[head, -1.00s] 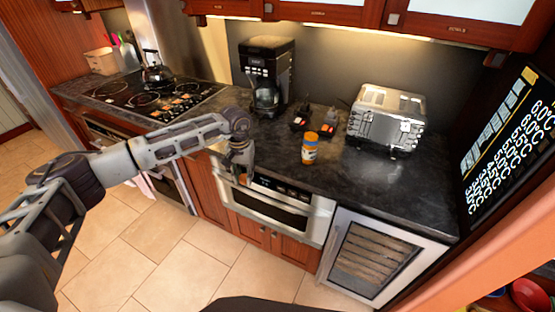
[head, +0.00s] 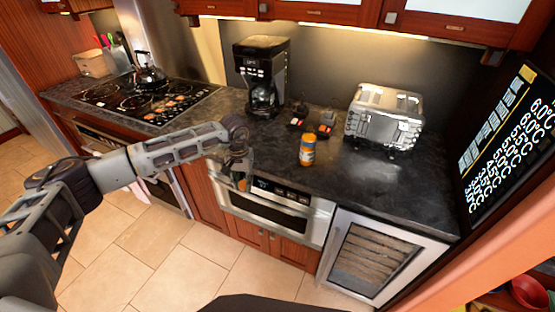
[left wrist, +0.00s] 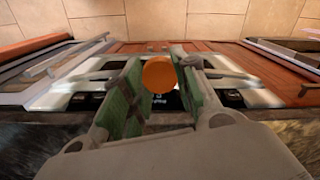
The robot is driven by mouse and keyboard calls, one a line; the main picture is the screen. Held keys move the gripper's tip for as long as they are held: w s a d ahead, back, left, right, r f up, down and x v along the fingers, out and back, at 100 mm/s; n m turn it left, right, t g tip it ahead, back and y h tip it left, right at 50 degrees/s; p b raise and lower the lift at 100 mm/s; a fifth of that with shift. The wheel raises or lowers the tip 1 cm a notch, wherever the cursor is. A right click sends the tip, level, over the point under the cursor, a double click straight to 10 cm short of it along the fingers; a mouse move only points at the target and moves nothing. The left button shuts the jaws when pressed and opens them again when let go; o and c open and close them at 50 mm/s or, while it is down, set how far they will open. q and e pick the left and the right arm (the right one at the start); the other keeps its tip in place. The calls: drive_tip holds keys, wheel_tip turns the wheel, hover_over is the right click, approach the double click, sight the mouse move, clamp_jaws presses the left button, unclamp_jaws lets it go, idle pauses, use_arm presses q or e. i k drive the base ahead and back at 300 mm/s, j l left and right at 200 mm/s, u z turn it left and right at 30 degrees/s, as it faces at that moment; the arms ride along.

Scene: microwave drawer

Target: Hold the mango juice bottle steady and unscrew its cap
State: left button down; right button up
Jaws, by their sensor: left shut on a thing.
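A small upright bottle (head: 307,150) with an orange top, a blue band and an orange lower part stands on the dark counter; it may be the mango juice bottle, but its label is too small to read. My left gripper (head: 240,182) points down in front of the counter edge, left of this bottle and apart from it. In the left wrist view the left gripper (left wrist: 155,95) is shut on an orange round thing (left wrist: 159,73) between its green pads. I cannot tell whether this is a cap or a bottle's end. My right gripper is not in view.
A coffee maker (head: 263,75) and a toaster (head: 385,117) stand at the back of the counter. Small dark and red items (head: 311,124) lie behind the bottle. The microwave drawer (head: 272,209) is below the counter edge. Some counter (head: 350,180) right of the bottle is clear.

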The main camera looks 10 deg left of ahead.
sight(309, 138)
drive_tip(key=i+j+z, duration=0.25)
drive_tip(key=j, duration=0.15)
drive_tip(key=j+z, duration=0.3)
drive_tip(key=i+j+z, duration=0.25)
drive_tip(key=j, duration=0.25)
drive_tip(key=j+z, duration=0.25)
drive_tip(key=j, duration=0.2)
